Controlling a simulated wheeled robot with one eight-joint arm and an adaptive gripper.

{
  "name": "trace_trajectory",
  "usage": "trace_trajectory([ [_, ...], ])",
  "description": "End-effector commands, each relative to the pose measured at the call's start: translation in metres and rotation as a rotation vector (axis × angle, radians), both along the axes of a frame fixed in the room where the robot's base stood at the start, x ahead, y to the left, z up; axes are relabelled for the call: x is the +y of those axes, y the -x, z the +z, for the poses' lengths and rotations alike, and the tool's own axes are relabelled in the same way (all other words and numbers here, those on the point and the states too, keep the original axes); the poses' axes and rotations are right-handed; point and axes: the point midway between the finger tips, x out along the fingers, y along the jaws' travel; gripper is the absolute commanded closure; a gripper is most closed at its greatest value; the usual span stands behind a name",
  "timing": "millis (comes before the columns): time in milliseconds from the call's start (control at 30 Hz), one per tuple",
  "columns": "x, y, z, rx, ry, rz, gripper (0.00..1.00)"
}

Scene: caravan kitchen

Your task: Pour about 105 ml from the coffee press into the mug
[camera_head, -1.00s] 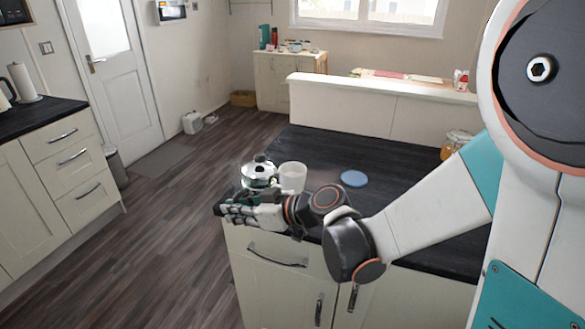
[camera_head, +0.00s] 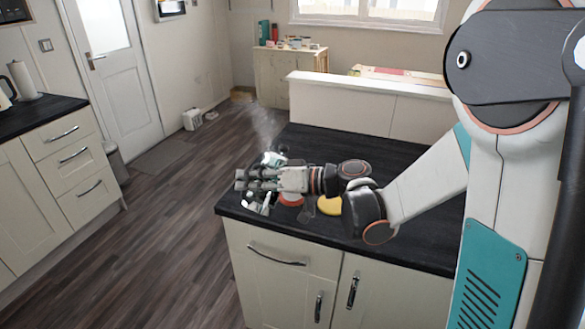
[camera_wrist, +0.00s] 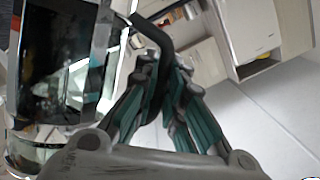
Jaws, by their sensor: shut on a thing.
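My gripper (camera_head: 245,182) is shut on the handle of the coffee press, over the near left corner of the dark counter. In the wrist view the press (camera_wrist: 62,65) fills the left side, with dark liquid behind glass, shiny metal bands and a black handle (camera_wrist: 155,40) running between my fingers. In the head view only bits of the press (camera_head: 271,159) show above and below the fingers; its exact tilt is unclear. I cannot make out the mug; my gripper and wrist cover that area. No stream of liquid can be made out.
A red flat thing (camera_head: 291,200) and a yellow round flat thing (camera_head: 330,205) lie under my wrist on the counter (camera_head: 400,245). The counter's left edge is close to the gripper. A raised white partition (camera_head: 370,100) stands behind. Faint steam rises above the gripper.

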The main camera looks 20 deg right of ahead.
Motion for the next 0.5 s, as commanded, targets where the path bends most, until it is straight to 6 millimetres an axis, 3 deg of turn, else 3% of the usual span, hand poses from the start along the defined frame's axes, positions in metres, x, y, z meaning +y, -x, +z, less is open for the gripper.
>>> trace_trajectory([
  [100,-0.003,-0.003,0.011,0.036,-0.048,0.000,1.00],
  [500,-0.008,-0.006,0.025,0.105,-0.139,0.001,1.00],
])
